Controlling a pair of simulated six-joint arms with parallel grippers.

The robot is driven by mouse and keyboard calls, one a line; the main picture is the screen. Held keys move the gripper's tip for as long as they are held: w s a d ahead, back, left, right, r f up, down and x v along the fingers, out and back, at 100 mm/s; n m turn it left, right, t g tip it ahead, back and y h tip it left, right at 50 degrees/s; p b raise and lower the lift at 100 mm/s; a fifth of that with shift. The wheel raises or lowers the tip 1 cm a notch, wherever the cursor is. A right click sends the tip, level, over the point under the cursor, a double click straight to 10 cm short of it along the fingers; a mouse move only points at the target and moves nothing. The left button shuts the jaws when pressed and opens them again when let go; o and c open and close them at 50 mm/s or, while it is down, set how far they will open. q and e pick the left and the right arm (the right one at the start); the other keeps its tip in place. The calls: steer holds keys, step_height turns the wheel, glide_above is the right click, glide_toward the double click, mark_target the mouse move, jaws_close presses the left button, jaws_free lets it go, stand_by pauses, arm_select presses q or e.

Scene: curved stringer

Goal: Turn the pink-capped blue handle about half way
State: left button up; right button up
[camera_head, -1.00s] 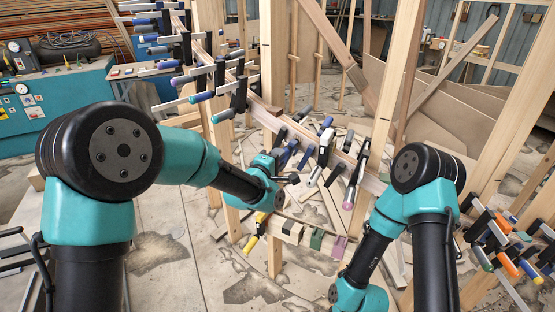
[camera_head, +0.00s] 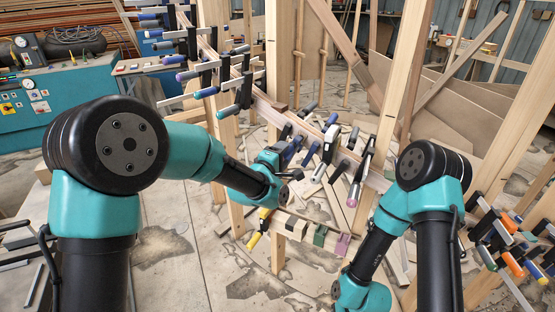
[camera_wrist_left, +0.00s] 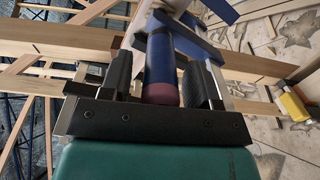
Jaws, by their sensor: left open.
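In the left wrist view, a blue handle (camera_wrist_left: 160,60) with a dark pink cap (camera_wrist_left: 160,94) lies between the two black fingers of my left gripper (camera_wrist_left: 168,82). The fingers are apart, one on each side of the handle, and the cap points toward the gripper's base. Whether either finger touches the handle, I cannot tell. In the head view, my left gripper (camera_head: 284,172) is at the row of clamps on the curved wooden strip, and its fingers and the capped end are largely hidden. My right arm reaches down at the lower right, with its gripper out of view.
Several clamps line the curved strip (camera_head: 262,98), including a pink-ended one (camera_head: 353,195) right of my left gripper. Wooden posts (camera_head: 277,60) stand close by. A yellow-handled clamp (camera_head: 255,239) hangs below. Orange-handled clamps (camera_head: 515,268) sit at the far right.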

arm_select(q)
steer(key=v, duration=1.7)
steer(key=shift+a, duration=0.15)
steer(key=shift+s, duration=0.15)
steer(key=s+a+f+m+g+y, duration=0.1)
steer(key=a+f+m+g+y, duration=0.15)
steer(key=a+f, duration=0.65)
steer(key=s+a+f+m+g+y, duration=0.2)
steer(key=a+f+g+y, duration=0.15)
steer(key=f, duration=1.25)
steer(key=s+a+f+m+g, duration=0.2)
steer(key=s+a+f+g, duration=0.1)
steer(key=s+f, duration=0.4)
steer(key=s+a+f+m+g, duration=0.2)
steer(key=s+a+f+g, duration=0.2)
steer(key=s+f, duration=0.4)
steer(key=shift+s+a+f+m+g, duration=0.15)
steer(key=shift+s+f+m+g, duration=0.15)
steer(key=shift+f+g, duration=0.2)
steer(key=shift+w+y, duration=0.15)
steer(key=shift+y, duration=0.15)
